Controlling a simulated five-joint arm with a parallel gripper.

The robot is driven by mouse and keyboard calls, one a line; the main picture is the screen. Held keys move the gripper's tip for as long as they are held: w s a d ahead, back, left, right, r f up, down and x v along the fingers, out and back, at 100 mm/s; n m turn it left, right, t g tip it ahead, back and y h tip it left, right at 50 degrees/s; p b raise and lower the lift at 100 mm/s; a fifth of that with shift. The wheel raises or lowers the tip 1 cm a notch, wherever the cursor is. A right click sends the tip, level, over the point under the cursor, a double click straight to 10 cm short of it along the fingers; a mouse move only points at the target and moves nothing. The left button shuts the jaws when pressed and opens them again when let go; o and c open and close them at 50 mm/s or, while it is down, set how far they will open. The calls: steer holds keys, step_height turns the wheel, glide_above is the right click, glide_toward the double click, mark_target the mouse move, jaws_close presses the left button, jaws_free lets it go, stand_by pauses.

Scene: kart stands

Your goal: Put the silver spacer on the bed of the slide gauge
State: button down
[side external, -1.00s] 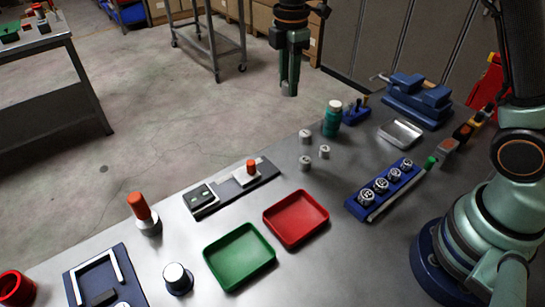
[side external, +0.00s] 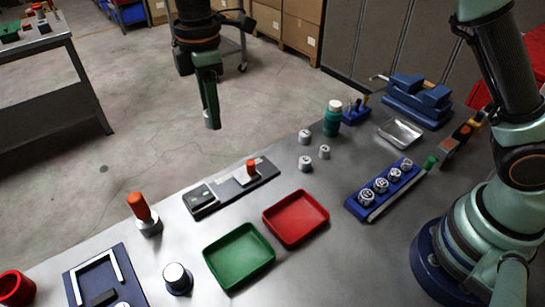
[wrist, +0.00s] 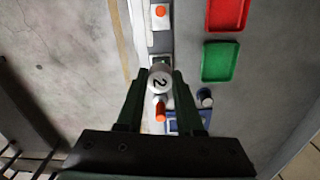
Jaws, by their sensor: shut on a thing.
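My gripper (side external: 211,112) is shut on a silver spacer (wrist: 160,79), a round piece marked "2" on its top. The spacer's grey edge also shows between the fingertips in the side view (side external: 213,122). My gripper holds it in the air, clear of the table. The slide gauge (side external: 228,189) lies near the table's far left edge, with a dark display block at one end and an orange-knobbed slider (side external: 251,168) at the other. In the wrist view the held spacer covers part of the gauge, whose orange knob (wrist: 160,11) shows near the top.
Several grey spacers (side external: 305,163) stand on the table. A green tray (side external: 239,256) and a red tray (side external: 296,218) lie beside the gauge. An orange-handled tool (side external: 143,212) stands at its left end. A blue holder (side external: 385,190) with round pieces is to the right.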

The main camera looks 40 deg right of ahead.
mark_target(225, 188)
step_height(225, 188, down, 18)
steer(key=shift+f, duration=0.1)
stand_by(0.4)
steer(key=shift+d, duration=0.1)
steer(key=c, duration=0.5)
jaws_free()
steer(key=shift+f, duration=0.15)
steer(key=shift+c, duration=0.2)
